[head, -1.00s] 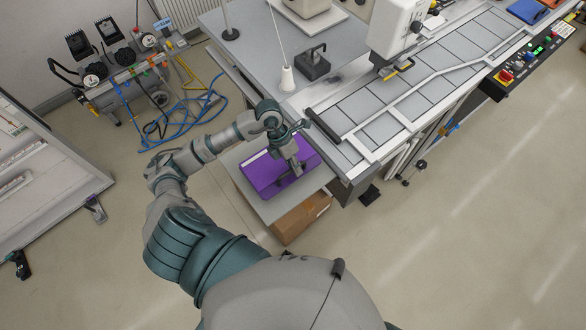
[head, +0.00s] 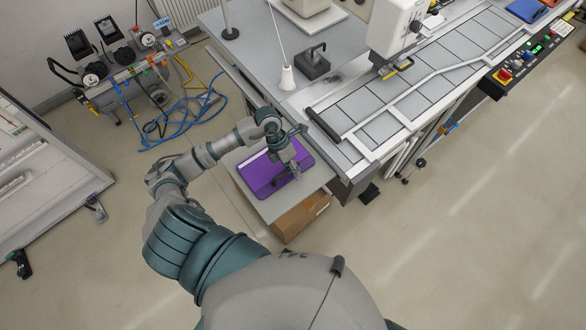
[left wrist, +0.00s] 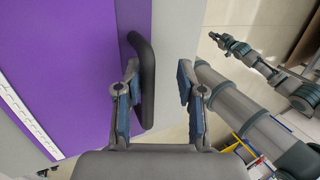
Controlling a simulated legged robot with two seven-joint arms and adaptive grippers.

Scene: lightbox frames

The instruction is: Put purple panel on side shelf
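The purple panel (head: 262,174) lies flat on the grey side shelf (head: 252,198), beside the workbench. Its surface also fills the left of the left wrist view (left wrist: 60,60), with a black bar handle (left wrist: 146,85) near its edge. My left gripper (head: 290,175) is low over the panel at the handle. In the left wrist view my left gripper (left wrist: 157,82) is open. The handle lies between its fingers, close to the left finger, with a clear gap to the right finger. Another grey arm of mine (left wrist: 255,68) shows at the right; its gripper is too small to read.
A cardboard box (head: 301,214) sits below the shelf. The workbench (head: 262,60) carries a white spool cone (head: 287,79) and a black weight (head: 312,66) near the shelf. Blue hoses (head: 190,120) lie on the floor at the left. The floor at the right is open.

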